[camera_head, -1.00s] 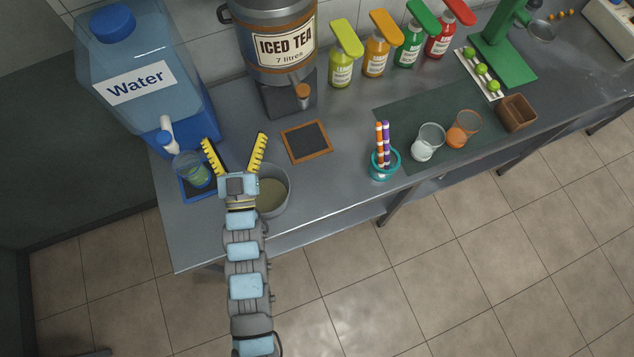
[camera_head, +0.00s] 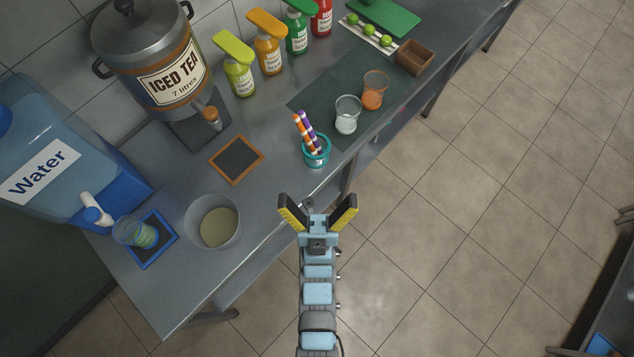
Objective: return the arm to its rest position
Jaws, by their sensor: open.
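My gripper (camera_head: 318,206) is open and empty, its two yellow-padded fingers spread apart. In the picture it lies just off the front edge of the metal counter (camera_head: 262,222), over the tiled floor, below the teal cup of striped straws (camera_head: 316,151). My arm runs straight down from it to the bottom of the picture. Nothing is touching the fingers.
A bucket with pale liquid (camera_head: 213,222) stands near the counter's front edge, left of my gripper. A glass (camera_head: 136,233) sits on a blue tray by the water dispenser (camera_head: 62,165). An iced tea urn (camera_head: 152,62) and several pump bottles line the back. Floor to the right is open.

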